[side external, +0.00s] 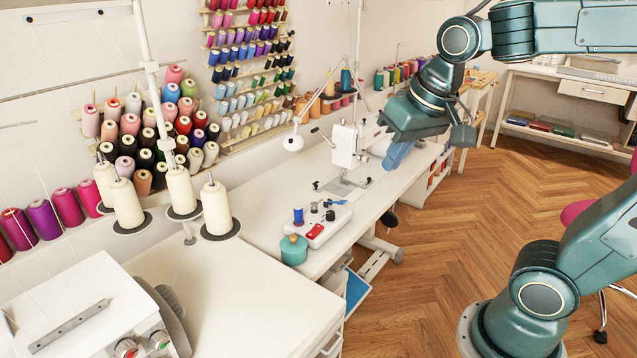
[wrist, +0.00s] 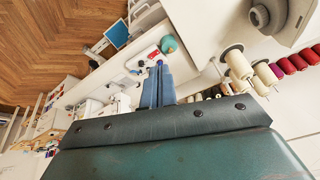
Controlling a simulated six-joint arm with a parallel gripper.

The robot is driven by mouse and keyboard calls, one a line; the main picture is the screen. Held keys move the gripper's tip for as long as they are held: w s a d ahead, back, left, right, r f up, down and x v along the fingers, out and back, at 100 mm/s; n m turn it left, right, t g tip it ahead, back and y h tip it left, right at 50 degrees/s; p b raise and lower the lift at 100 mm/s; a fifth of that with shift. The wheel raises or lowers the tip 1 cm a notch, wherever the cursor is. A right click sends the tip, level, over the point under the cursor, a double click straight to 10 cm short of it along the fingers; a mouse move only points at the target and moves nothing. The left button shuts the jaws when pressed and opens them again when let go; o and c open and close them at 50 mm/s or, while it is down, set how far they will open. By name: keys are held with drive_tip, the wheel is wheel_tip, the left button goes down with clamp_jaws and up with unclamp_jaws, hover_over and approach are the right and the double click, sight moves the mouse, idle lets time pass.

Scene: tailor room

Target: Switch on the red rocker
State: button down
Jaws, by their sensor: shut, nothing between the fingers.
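A small red part, which looks like the red rocker (side external: 315,231), sits on a low white box (side external: 330,222) on the sewing table. Its setting, on or off, is too small to tell. Red also shows in the wrist view (wrist: 153,55), just beyond my fingertips in the picture. My gripper (side external: 388,167) is shut and empty, with blue fingers pointing down. It is above the table's right edge, apart from the box and to its upper right in the side view. The blue fingers also show in the wrist view (wrist: 159,68).
Large cream thread cones (side external: 216,208) stand left. Air above the box looks clear.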

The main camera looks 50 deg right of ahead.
drive_tip(key=w+d+f+m+g, duration=0.1)
drive_tip(key=w+d+m, duration=0.25)
drive_tip(key=w, duration=0.55)
drive_tip(key=m+g+h, duration=0.1)
drive_tip(key=m+g, duration=0.2)
drive_tip(key=m, duration=0.8)
hover_over(320, 225)
drive_tip(key=a, duration=0.3)
wheel_tip(320, 225, down, 18)
drive_tip(key=r, duration=0.1)
drive_tip(key=shift+f+n, duration=0.25)
drive_tip(key=shift+f, duration=0.15)
drive_tip(key=f, duration=0.4)
drive_tip(key=d+f, duration=0.1)
drive_tip(key=f, duration=0.4)
drive_tip(key=d+f, duration=0.1)
drive_tip(key=f, duration=0.3)
drive_tip(key=shift+d+f, duration=0.15)
drive_tip(key=shift+f, duration=0.1)
drive_tip(key=shift+f, duration=0.1)
